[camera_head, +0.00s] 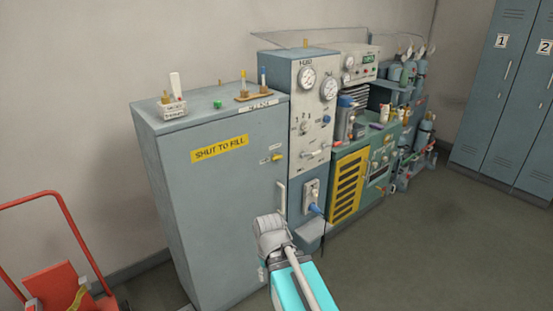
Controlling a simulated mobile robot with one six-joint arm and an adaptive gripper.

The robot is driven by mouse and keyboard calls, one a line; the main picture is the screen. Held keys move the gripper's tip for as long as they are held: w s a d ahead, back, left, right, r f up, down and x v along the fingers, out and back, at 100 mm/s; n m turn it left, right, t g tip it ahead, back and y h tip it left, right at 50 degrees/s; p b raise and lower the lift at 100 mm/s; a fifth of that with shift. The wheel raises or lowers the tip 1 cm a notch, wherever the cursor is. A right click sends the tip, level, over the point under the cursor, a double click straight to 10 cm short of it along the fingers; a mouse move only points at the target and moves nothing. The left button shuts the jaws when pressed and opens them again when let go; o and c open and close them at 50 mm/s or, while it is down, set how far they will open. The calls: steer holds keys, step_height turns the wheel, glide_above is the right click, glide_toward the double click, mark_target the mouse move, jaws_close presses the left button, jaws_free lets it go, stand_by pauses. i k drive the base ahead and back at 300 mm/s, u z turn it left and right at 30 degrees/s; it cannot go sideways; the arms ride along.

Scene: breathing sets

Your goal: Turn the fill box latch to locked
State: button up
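The fill box (215,205) is a tall grey-blue cabinet left of centre, with a yellow "SHUT TO FILL" label (219,148) on its front. Its door looks closed. The latch (278,157) is a small yellow handle near the right edge of the front, above a pale vertical door handle (282,200). It points roughly sideways between two small labels too small to read. My turquoise and grey arm rises from the bottom in front of the cabinet's lower right, below the latch and apart from it in the picture. My gripper's fingers do not show.
A gauge panel (310,105) stands directly right of the box, with a blue plug (315,208) low on it. A green and yellow unit (350,180) and gas bottles follow. Blue lockers (505,100) stand far right. A red trolley (65,285) is at lower left. The right floor is clear.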

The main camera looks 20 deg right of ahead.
mark_target(275, 157)
steer(key=u, duration=0.05)
steer(key=i, duration=1)
